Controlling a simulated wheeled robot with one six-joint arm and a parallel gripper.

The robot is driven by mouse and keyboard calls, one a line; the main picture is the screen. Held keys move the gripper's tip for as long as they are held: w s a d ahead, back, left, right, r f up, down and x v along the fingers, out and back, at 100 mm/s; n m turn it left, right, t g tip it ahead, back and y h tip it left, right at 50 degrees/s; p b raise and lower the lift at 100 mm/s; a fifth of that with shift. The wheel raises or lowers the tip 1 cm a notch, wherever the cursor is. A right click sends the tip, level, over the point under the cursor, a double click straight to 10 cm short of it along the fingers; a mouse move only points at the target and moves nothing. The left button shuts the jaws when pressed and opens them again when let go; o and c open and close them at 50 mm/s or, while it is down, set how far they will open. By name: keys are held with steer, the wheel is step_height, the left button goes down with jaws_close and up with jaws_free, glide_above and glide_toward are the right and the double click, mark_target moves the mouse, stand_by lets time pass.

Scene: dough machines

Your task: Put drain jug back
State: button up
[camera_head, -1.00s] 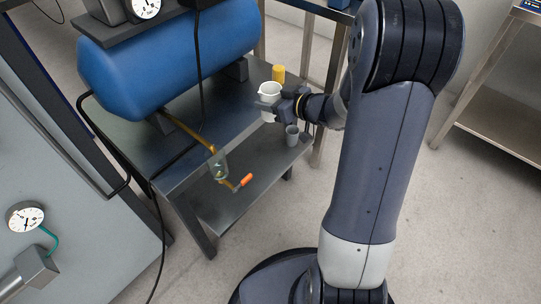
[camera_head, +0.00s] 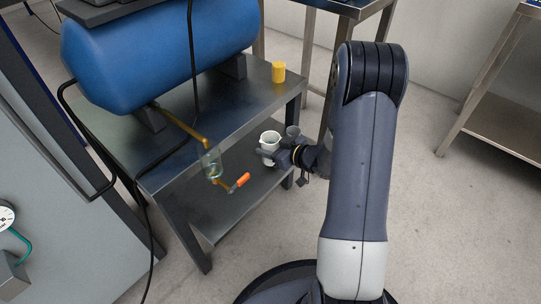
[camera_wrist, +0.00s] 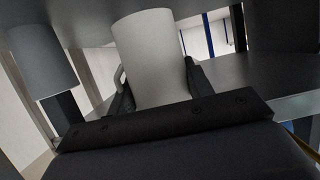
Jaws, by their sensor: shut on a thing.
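A white jug (camera_head: 269,142) is between the jaws of my gripper (camera_head: 277,152), beside the lower shelf (camera_head: 236,205) of the metal stand. In the wrist view the jug (camera_wrist: 155,58) stands nearly upright between the two dark fingers, with its handle on the left. My gripper (camera_wrist: 160,88) is shut on it. I cannot tell whether its base touches the shelf. The drain pipe (camera_head: 181,123) leads from the blue tank (camera_head: 155,50) to a clear bowl (camera_head: 211,162) and an orange-handled valve (camera_head: 240,181), left of the jug.
A grey cup (camera_head: 292,132) is close behind the jug; it also shows at the left of the wrist view (camera_wrist: 40,62). A yellow cylinder (camera_head: 278,72) stands on the stand's top (camera_head: 258,92). Black hoses hang at the left.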

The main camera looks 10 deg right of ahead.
steer(key=shift+f+b, duration=0.35)
steer(key=shift+f, duration=1.05)
steer(key=shift+f, duration=0.15)
steer(key=o, duration=1.1)
steer(key=shift+o, duration=0.2)
steer(key=shift+s+d+r, duration=0.1)
steer(key=shift+r, duration=0.2)
steer(key=p+v, duration=0.3)
steer(key=v, duration=0.8)
steer(key=shift+s+d+p, duration=0.2)
steer(key=shift+s+p, duration=0.05)
steer(key=shift+p, duration=0.1)
